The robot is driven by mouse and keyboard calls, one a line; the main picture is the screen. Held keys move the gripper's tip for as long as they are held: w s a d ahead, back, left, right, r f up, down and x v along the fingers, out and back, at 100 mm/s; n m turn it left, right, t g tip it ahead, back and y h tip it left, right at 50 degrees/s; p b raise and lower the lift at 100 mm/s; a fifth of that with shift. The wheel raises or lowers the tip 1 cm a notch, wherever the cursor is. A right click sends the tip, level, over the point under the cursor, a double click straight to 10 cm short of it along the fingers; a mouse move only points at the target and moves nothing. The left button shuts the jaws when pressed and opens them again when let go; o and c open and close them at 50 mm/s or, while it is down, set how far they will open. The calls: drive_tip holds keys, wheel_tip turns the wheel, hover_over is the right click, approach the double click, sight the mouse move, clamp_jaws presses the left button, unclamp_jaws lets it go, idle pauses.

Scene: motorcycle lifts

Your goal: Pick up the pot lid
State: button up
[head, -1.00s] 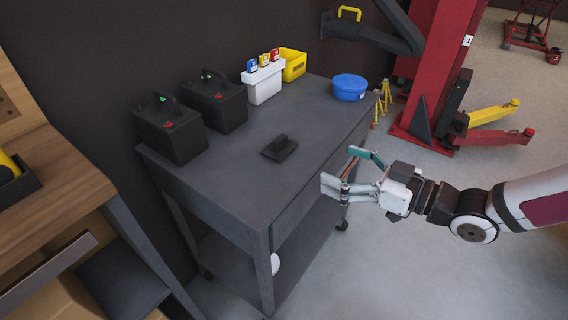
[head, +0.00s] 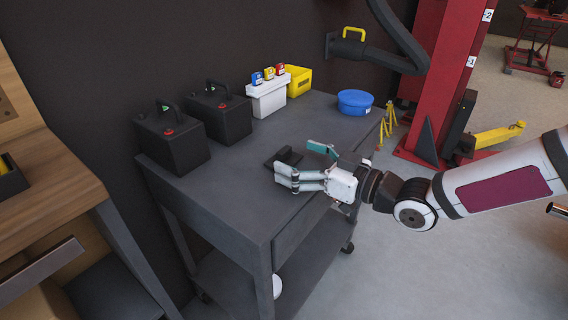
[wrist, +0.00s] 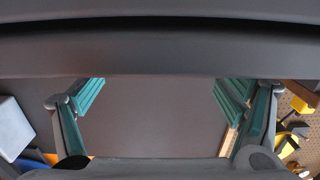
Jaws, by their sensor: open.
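A small dark, flat piece with a raised grip (head: 283,156), which I take for the pot lid, lies on the grey workbench top (head: 225,190) in the head view. My gripper (head: 304,164) is open, its teal-padded fingers spread and pointing left towards the lid. The near finger covers part of the lid's near side in the head view. I cannot tell whether it touches. In the wrist view, the open fingers (wrist: 170,115) stand on both sides of a plain dark surface. A dark band crosses the top there, and I cannot tell what it is.
Two black battery-like boxes (head: 172,140) (head: 221,115), a white holder (head: 267,97), a yellow bin (head: 298,82) and a blue round container (head: 355,101) stand along the bench's back and far end. The bench's near left top is clear. A red lift post (head: 445,70) stands beyond.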

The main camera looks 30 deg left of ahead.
drive_tip(key=shift+w+a+f+b, duration=0.1)
drive_tip(key=shift+a+b, duration=0.1)
drive_tip(key=shift+a, duration=0.45)
drive_tip(key=shift+w+a+b, duration=0.1)
drive_tip(key=shift+a+b, duration=0.05)
drive_tip(key=shift+a, duration=0.45)
drive_tip(key=c, duration=1.7)
